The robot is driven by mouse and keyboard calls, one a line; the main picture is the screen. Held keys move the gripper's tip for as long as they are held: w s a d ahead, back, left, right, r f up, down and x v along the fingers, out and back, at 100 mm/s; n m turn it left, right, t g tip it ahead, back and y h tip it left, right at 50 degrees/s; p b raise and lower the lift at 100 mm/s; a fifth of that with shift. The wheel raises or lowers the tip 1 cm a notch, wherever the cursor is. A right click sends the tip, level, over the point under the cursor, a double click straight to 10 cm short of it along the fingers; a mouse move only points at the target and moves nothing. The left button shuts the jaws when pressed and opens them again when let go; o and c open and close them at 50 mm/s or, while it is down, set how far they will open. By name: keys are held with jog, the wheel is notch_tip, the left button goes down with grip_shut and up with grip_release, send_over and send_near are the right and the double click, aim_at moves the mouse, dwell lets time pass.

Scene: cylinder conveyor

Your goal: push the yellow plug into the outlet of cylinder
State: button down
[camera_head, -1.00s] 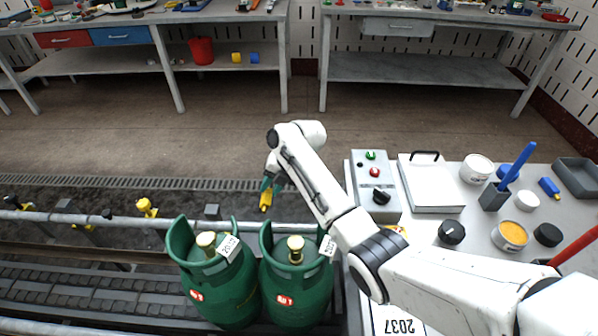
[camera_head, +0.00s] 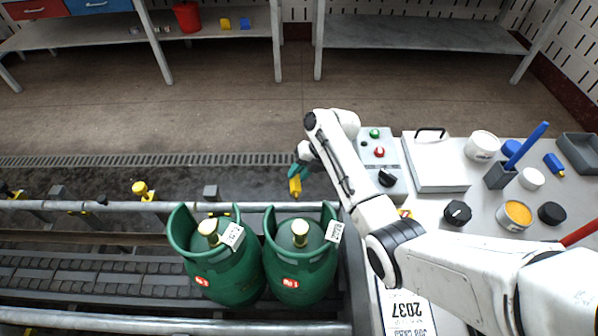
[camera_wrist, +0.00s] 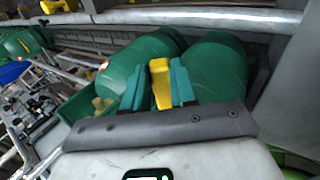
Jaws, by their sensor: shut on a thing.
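My gripper (camera_head: 299,176) is shut on the yellow plug (camera_head: 295,187). The plug also shows between the teal fingers in the wrist view (camera_wrist: 160,84). In the head view the plug is above and behind the right green cylinder (camera_head: 301,262), apart from its brass outlet (camera_head: 300,228). The left green cylinder (camera_head: 222,262) stands beside it, with its own brass outlet (camera_head: 209,228). Both cylinders are upright, with collars around their valves and white tags. In the wrist view the gripper hides part of the cylinders, and I cannot make out the right cylinder's outlet.
The cylinders stand on the conveyor (camera_head: 80,275) between metal rails (camera_head: 100,206). A worktable (camera_head: 450,205) at right holds a control box (camera_head: 380,165), a white case and several pots. Open floor lies behind the conveyor.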

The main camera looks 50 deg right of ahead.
jog(key=shift+s+a+r+p, duration=0.15)
jog(key=shift+s+a+p, duration=1.5)
jog(key=shift+s, duration=0.25)
jog(key=shift+s+a, duration=0.2)
jog(key=shift+s, duration=0.05)
jog(key=shift+b, duration=0.35)
dwell(0.3)
jog(key=shift+s+a+p, duration=0.9)
jog(key=shift+s+a, duration=0.1)
jog(key=shift+s, duration=0.2)
dwell(0.6)
jog(key=c, duration=0.8)
grip_release()
send_near(298, 191)
jog(key=s+r, duration=0.1)
jog(key=s+a+r+b, duration=0.1)
jog(key=s, duration=0.1)
